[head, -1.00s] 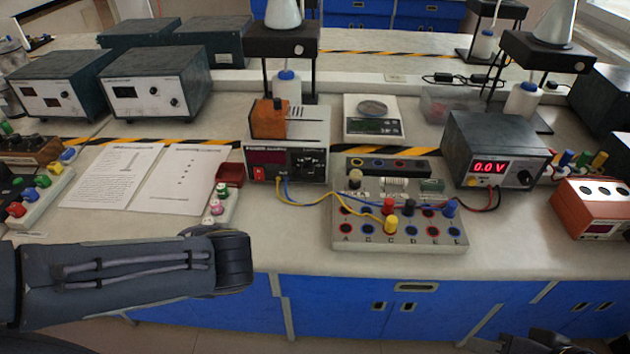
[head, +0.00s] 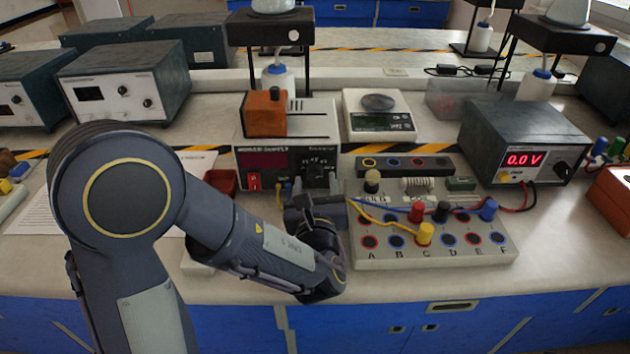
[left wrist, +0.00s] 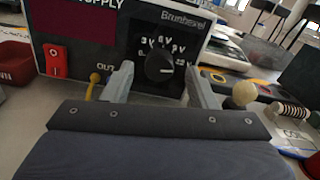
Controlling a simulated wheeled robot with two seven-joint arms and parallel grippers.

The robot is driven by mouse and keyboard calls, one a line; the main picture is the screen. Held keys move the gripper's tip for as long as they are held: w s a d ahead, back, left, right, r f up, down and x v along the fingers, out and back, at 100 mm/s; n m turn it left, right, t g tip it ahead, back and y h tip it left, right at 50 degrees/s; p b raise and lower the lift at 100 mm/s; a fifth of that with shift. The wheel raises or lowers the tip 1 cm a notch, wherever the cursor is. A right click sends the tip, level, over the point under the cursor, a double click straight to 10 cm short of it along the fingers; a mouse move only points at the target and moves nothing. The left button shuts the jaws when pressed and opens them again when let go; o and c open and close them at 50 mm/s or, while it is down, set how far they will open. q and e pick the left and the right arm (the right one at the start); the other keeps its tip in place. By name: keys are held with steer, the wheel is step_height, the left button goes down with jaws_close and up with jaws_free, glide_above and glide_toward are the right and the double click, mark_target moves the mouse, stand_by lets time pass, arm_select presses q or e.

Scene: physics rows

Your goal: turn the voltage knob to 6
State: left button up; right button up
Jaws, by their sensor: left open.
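The power supply (head: 290,150) is a white-edged box with a dark front panel, a dark display and a red switch (left wrist: 56,62). Its black voltage knob (left wrist: 160,66) shows in the left wrist view, with 3 V, 6 V, 9 V and a partly hidden mark around it. The knob's white pointer line points to the lower right, away from the 6 V mark. My left gripper (left wrist: 158,72) is open, with one finger on each side of the knob; I cannot tell whether they touch it. In the head view the left gripper (head: 308,195) is in front of the panel.
A terminal board (head: 430,258) with coloured plugs and wires stands right of my left gripper. A meter (head: 525,150) reads 0.0 V. A scale (head: 378,118) stands behind the board. A red tray (head: 222,183) lies left of the supply.

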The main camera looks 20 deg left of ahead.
arm_select(q)
steer(key=shift+w+a, duration=0.2)
steer(key=shift+w, duration=0.4)
steer(key=c, duration=1)
steer(key=shift+o, duration=0.2)
steer(key=shift+f+n+b, duration=0.2)
steer(key=shift+n+b, duration=0.3)
steer(key=shift+b, duration=0.45)
steer(key=n+b, duration=1.3)
steer(key=b, duration=0.8)
steer(key=shift+a+f, duration=0.1)
steer(key=shift+f, duration=0.05)
steer(key=shift+r+n+b, duration=0.2)
steer(key=shift+n+b, duration=0.7)
steer(key=shift+b, duration=0.25)
